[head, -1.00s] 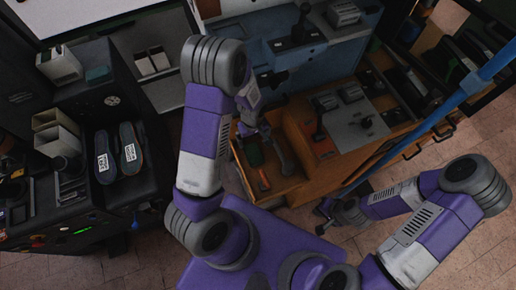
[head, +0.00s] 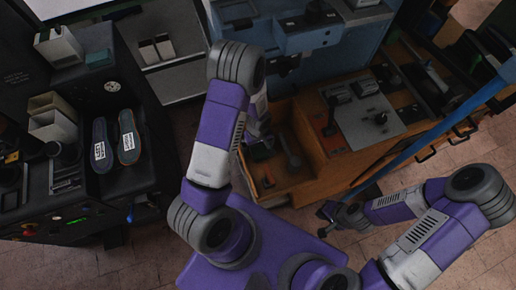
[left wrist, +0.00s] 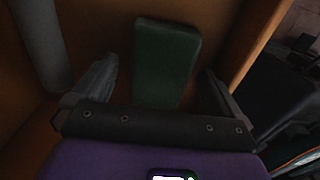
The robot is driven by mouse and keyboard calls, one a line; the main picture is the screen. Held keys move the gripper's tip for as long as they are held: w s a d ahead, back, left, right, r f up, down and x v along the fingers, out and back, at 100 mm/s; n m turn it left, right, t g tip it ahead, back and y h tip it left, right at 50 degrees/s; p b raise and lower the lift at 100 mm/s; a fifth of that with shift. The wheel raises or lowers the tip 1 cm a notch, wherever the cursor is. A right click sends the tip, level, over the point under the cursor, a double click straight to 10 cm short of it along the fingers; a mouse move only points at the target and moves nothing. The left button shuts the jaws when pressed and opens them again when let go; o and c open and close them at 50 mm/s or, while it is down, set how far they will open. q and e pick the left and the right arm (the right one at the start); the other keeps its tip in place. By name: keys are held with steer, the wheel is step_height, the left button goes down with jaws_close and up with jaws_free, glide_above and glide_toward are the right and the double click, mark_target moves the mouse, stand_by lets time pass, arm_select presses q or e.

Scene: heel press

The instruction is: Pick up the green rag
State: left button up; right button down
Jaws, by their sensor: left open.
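The green rag (left wrist: 166,62) is a dark green, folded-looking block in the wooden drawer. In the left wrist view it lies ahead of my left gripper (left wrist: 158,88), between the lines of its two open fingers. In the head view a small patch of the rag (head: 262,153) shows in the open drawer, just below my left gripper (head: 257,135), which my own arm partly hides. Whether the fingers touch the rag cannot be told. My right gripper (head: 332,213) is at the lower right, away from the drawer; its fingers are too small and dark to read.
The drawer (head: 298,185) also holds a red-handled tool (head: 268,181) and a grey tool (head: 289,148). A blue pole (head: 440,133) crosses at right. A black bench (head: 150,180) with two insoles (head: 127,137) stands at left.

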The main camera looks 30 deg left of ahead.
mark_target(258, 147)
arm_select(q)
steer(key=shift+f, duration=0.25)
steer(key=c, duration=1.1)
step_height(258, 147, up, 10)
steer(key=shift+r+p, duration=0.1)
steer(key=shift+p, duration=1.1)
